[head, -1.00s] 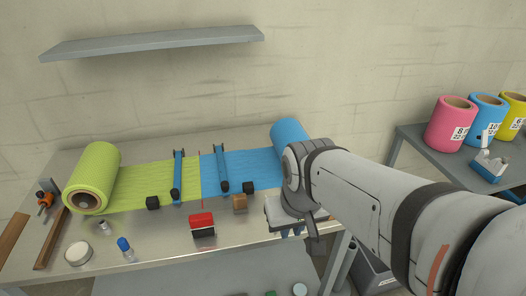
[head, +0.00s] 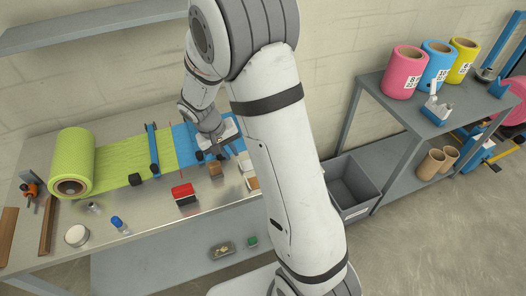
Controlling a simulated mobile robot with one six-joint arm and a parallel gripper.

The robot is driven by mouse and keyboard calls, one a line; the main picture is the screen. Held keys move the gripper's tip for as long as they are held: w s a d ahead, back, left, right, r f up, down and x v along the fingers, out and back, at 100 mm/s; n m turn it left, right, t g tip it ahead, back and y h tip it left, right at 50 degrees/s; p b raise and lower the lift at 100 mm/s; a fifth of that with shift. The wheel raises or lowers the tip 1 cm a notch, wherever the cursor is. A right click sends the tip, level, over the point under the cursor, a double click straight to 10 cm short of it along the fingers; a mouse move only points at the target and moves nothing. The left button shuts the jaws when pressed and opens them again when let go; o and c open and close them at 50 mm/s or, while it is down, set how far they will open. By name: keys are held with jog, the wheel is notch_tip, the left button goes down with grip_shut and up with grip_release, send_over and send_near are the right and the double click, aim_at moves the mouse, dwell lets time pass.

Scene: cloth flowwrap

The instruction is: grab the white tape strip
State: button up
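A small white strip (head: 433,87) stands up at a tape dispenser (head: 437,110) on the grey side table at the right; it looks like the white tape strip, but it is small in view. My gripper (head: 213,154) is far to its left, over the blue film (head: 184,137) on the workbench. The gripper points down and is small and partly hidden by its own body, so I cannot tell whether its fingers are open or hold anything.
Pink (head: 404,73), blue (head: 437,62) and yellow (head: 463,58) rolls stand behind the dispenser. A grey bin (head: 350,187) is between workbench (head: 140,235) and side table (head: 385,125). A green roll (head: 72,160) and red block (head: 184,194) sit on the workbench.

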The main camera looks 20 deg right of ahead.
aim_at(241, 166)
jog(key=p+x, duration=0.2)
jog(key=x, duration=0.6)
jog(key=shift+w, duration=0.1)
grip_shut()
dwell(0.4)
